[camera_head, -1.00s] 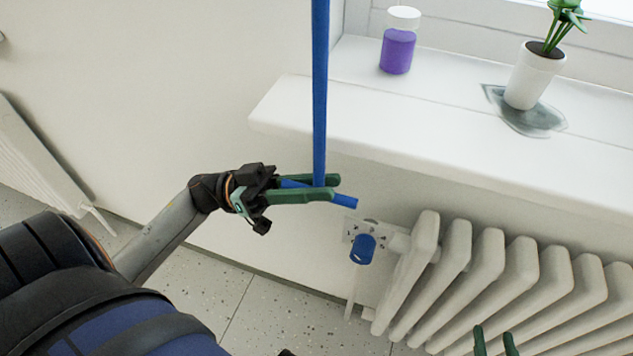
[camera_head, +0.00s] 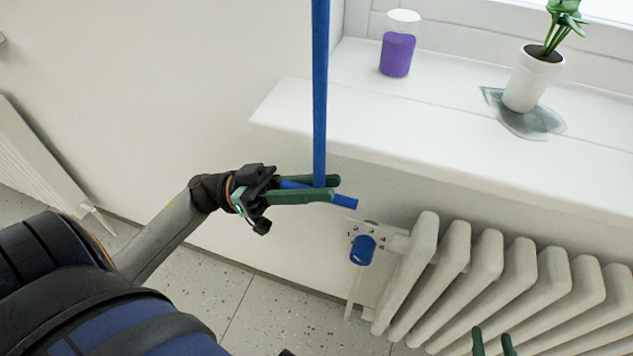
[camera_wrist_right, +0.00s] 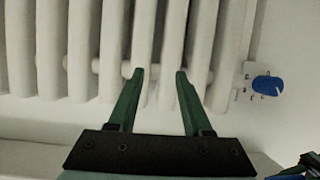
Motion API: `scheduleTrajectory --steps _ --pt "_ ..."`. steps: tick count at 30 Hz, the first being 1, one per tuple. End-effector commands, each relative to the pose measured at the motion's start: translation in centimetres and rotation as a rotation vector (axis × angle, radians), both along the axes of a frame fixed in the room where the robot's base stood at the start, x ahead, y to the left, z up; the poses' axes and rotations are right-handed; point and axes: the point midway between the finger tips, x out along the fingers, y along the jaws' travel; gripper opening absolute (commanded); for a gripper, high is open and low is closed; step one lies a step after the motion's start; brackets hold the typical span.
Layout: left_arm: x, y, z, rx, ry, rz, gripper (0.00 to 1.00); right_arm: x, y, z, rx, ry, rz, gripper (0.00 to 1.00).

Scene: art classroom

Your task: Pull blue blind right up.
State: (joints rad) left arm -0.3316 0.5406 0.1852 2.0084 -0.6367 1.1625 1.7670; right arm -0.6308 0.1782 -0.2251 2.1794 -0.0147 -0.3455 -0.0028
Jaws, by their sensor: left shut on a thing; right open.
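The blue blind's pull (camera_head: 320,95) is a long blue rod that hangs down from the top of the head view. A short blue crosspiece (camera_head: 343,201) is at its lower end. My left gripper (camera_head: 335,188) is shut on this blue handle, with its green fingers on either side of it. The blind itself is out of view. My right gripper is open and empty, in front of the radiator in the right wrist view (camera_wrist_right: 160,75); its green fingertips also show at the bottom right of the head view (camera_head: 493,341).
A white window sill (camera_head: 300,100) lies right of the rod, with a purple jar (camera_head: 397,54) and a potted plant (camera_head: 533,78) on it. A radiator (camera_head: 470,275) with a blue valve knob (camera_head: 362,250) stands below.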

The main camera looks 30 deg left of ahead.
Motion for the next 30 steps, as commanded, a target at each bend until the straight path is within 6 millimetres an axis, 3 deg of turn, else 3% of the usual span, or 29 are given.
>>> scheduleTrajectory --steps 3,9,14,23,24,30 --pt "0.3 0.3 2.3 0.0 0.004 0.013 0.0 -1.7 0.4 -1.8 0.0 0.139 -0.002 0.5" --pt "0.4 0.3 4.2 -0.001 0.003 0.014 0.0 -4.2 0.8 -3.9 0.005 0.304 -0.005 0.5" --pt "0.4 0.3 4.5 -0.003 0.004 0.015 0.0 -5.2 0.9 -4.9 0.007 0.363 -0.005 0.5" --pt "0.4 0.3 4.4 -0.004 0.005 0.016 0.0 -5.3 1.0 -5.1 0.008 0.365 -0.004 0.5" --pt "0.4 0.3 4.4 -0.004 0.005 0.016 0.28 -5.3 1.0 -5.1 0.008 0.365 -0.004 0.5" --pt "0.3 0.3 4.4 -0.003 0.003 0.013 0.5 -5.3 1.0 -5.1 0.008 0.364 -0.004 0.5"
